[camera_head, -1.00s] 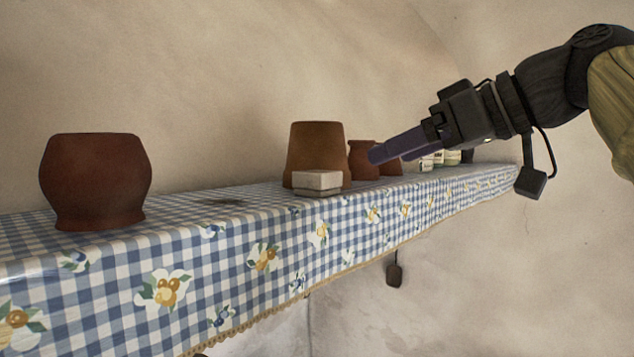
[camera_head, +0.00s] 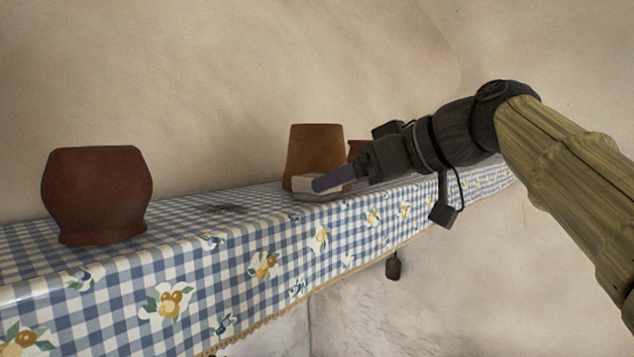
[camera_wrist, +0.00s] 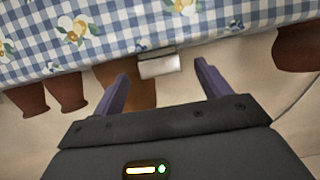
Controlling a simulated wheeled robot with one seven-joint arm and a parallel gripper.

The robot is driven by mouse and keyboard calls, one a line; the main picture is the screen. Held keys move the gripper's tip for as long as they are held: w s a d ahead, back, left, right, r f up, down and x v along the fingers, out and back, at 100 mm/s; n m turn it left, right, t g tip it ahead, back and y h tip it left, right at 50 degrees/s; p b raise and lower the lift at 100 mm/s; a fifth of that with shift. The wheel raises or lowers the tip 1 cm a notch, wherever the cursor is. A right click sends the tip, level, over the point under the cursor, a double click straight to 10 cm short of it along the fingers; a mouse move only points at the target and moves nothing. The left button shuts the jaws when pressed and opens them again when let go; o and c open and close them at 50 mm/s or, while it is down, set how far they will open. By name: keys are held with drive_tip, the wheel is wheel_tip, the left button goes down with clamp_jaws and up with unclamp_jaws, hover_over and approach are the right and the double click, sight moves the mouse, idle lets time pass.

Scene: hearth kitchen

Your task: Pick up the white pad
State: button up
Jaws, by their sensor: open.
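The white pad (camera_head: 307,184) is a small pale block on the checked cloth, in front of a brown tapered pot (camera_head: 316,150). In the head view my gripper (camera_head: 322,184) overlaps its right part, so part of the pad is hidden. In the wrist view the pad (camera_wrist: 159,66) lies ahead of the fingertips, roughly between the lines of the two purple fingers. My gripper (camera_wrist: 160,75) is open and nothing is held in it. Whether a finger touches the pad cannot be told.
The shelf (camera_head: 200,270) wears a blue-and-white checked cloth with fruit patterns. A dark red pot (camera_head: 97,195) stands at the left. Another reddish pot (camera_head: 356,147) is partly hidden behind my gripper. A plaster wall rises behind.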

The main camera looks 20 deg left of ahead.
sight(315, 175)
drive_tip(key=x, duration=0.1)
drive_tip(key=p+x, duration=0.2)
drive_tip(key=shift+w+a+r, duration=0.15)
drive_tip(key=shift+a+r, duration=0.05)
drive_tip(key=shift+a, duration=0.05)
drive_tip(key=shift+w+a+f, duration=0.15)
drive_tip(key=shift+a+f, duration=0.1)
drive_tip(key=c, duration=1.1)
drive_tip(key=shift+r, duration=0.1)
drive_tip(key=shift+r, duration=0.85)
wheel_tip(315, 175, up, 16)
drive_tip(key=p, duration=0.9)
